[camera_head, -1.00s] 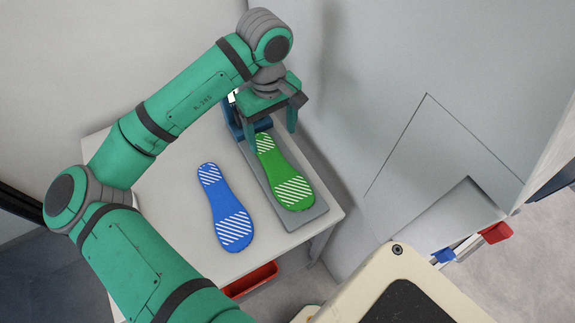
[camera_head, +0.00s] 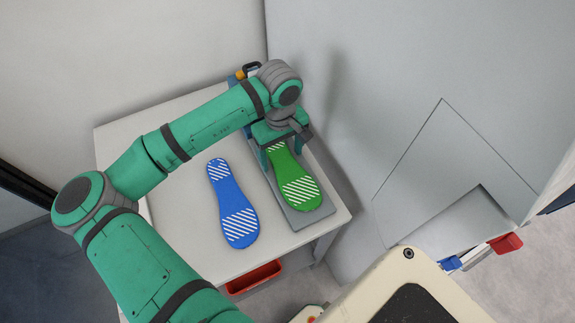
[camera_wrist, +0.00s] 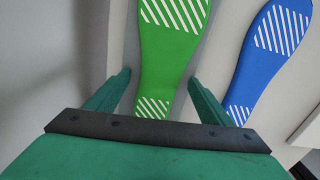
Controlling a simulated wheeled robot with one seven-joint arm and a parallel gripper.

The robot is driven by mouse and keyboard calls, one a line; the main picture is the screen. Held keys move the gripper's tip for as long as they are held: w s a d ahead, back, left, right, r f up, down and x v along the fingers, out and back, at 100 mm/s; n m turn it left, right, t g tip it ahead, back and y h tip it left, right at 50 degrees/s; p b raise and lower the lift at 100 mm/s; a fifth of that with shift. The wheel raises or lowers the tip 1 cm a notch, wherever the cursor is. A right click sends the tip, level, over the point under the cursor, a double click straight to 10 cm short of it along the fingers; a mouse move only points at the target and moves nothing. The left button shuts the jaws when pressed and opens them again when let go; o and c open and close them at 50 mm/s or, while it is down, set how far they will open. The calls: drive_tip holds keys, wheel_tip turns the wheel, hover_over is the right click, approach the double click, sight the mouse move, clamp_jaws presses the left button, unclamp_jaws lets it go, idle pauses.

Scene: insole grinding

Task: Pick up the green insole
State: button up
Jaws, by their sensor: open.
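The green insole (camera_head: 294,178) with white stripes lies on a grey plate (camera_head: 311,217) at the right side of the table. Its narrow end is under my gripper (camera_head: 281,145), whose fingers stand apart. In the wrist view the green insole (camera_wrist: 170,52) runs up between the two fingers of my gripper (camera_wrist: 160,84). The fingers are open, one on each side of its narrow part, with a gap on both sides. Whether they are down at its height is hard to tell. My wrist hides the far tip in the head view.
A blue insole (camera_head: 233,205) with white stripes lies on the white table (camera_head: 178,218), left of the plate. A blue fixture (camera_head: 236,78) stands behind my gripper. A grey wall panel (camera_head: 350,120) rises close on the right. A red bin (camera_head: 254,276) is below the table's front edge.

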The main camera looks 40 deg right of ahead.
sight(282, 176)
drive_tip(key=c, duration=1.3)
drive_tip(key=shift+o, duration=0.2)
drive_tip(key=shift+r, duration=0.15)
drive_tip(key=shift+r, duration=0.6)
drive_tip(key=s+a+r, duration=0.8)
drive_tip(key=s+r, duration=0.3)
drive_tip(key=shift+a+r, duration=0.25)
drive_tip(key=shift+a, duration=0.05)
